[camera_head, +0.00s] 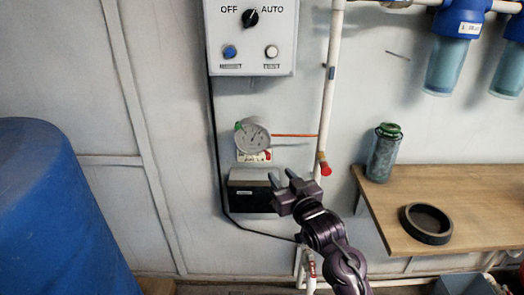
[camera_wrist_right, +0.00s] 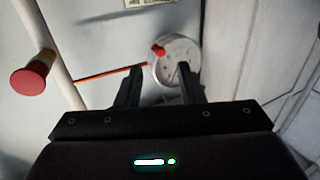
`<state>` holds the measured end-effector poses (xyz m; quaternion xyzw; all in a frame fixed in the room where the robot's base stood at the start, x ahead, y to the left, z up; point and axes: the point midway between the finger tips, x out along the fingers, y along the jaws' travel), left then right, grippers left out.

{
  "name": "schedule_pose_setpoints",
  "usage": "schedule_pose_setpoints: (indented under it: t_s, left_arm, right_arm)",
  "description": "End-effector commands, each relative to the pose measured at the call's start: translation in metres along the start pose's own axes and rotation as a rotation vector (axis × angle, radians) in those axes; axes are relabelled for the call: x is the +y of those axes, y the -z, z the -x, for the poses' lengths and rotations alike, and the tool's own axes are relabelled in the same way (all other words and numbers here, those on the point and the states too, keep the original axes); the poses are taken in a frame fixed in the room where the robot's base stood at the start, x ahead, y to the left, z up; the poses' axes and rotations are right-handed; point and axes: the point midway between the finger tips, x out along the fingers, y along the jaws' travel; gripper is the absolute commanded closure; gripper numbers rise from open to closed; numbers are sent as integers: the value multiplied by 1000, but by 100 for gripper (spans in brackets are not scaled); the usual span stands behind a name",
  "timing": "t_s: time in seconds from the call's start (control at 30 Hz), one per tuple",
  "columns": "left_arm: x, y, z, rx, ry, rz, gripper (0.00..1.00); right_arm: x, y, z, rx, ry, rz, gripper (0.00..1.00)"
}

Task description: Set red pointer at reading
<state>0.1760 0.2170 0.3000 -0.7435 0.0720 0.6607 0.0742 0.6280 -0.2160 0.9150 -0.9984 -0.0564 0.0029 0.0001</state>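A round pressure gauge (camera_head: 254,136) with a pale dial and a small dark needle is on the wall, below the control box. It also shows beyond my fingers in the right wrist view (camera_wrist_right: 176,64), where the picture is turned upside down. A small red part, apparently the red pointer (camera_wrist_right: 158,50), is at the gauge's rim there. Its exact reading is too small to tell. My right gripper (camera_head: 283,178) is open and empty, below and a little right of the gauge, apart from it. Its two fingers (camera_wrist_right: 160,70) point toward the gauge. My left gripper is out of view.
A red line (camera_head: 296,135) runs from the gauge to a white vertical pipe (camera_head: 329,100) with a red knob (camera_head: 326,169). A black box (camera_head: 249,190) is under the gauge. A wooden shelf (camera_head: 470,190) is right; a blue tank (camera_head: 60,215) is left.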

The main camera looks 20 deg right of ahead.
Motion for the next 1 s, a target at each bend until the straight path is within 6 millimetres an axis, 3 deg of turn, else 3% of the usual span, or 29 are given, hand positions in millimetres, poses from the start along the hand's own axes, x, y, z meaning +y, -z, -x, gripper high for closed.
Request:
schedule_pose_setpoints:
  t_s: [0.17,0.4,0.6,0.97,1.0]
  left_arm:
    - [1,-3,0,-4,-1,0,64]
    - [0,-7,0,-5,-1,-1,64]
    - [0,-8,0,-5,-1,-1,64]
    - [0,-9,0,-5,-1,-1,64]
    - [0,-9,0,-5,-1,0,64]
  right_arm:
    - [0,1,-12,2,0,-1,65]
    - [0,2,-51,2,0,-1,65]
    - [0,0,-73,1,0,0,65]
    - [0,0,-78,0,0,1,65]
    - [0,0,-78,0,0,1,70]
